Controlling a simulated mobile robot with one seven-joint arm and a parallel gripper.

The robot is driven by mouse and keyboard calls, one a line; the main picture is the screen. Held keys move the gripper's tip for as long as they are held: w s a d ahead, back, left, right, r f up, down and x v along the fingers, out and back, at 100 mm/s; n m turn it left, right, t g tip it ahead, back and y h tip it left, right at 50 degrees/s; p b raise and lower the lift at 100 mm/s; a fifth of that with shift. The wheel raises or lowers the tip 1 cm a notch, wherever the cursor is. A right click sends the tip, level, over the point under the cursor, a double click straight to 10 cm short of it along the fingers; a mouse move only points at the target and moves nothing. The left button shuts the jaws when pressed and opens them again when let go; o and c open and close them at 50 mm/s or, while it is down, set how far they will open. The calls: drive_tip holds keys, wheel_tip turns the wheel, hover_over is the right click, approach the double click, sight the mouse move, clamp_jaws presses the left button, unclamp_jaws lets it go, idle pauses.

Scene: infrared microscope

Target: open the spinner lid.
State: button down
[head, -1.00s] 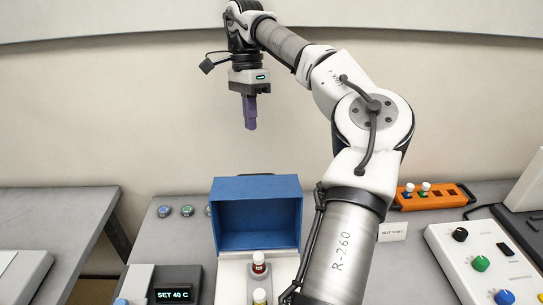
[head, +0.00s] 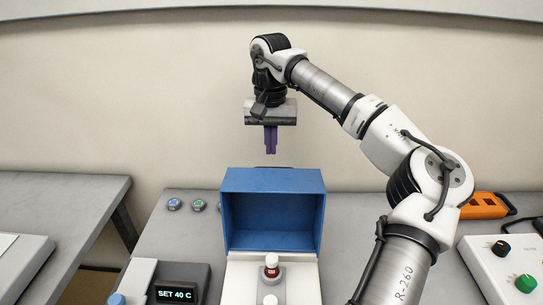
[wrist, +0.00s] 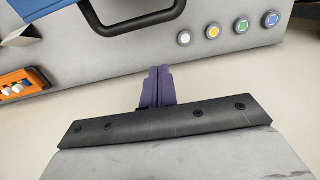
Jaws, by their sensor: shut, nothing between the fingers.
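The blue spinner lid (head: 231,218) stands tipped up at the back of its white base (head: 240,280) in the head view, its hollow inside facing me. Part of its blue shell shows at the top left of the wrist view (wrist: 40,6). A black bar handle (wrist: 130,24) shows there beside it. My gripper (head: 270,152) points down above and behind the lid, apart from it. Its purple fingers (wrist: 158,72) are shut together with nothing between them.
A display block reading SET 40 C (head: 176,294) is at left. An orange rack (head: 483,205) and a knob panel (head: 497,262) are at right. Round buttons (wrist: 213,31) line the bench's back edge.

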drive_tip(key=shift+s+f+p, duration=0.25)
drive_tip(key=shift+s, duration=0.4)
drive_tip(key=shift+s+f+p, duration=0.25)
drive_tip(key=shift+s+p, duration=0.05)
drive_tip(key=shift+s, duration=0.35)
drive_tip(key=shift+s+f+p, duration=0.25)
drive_tip(key=shift+s, duration=0.4)
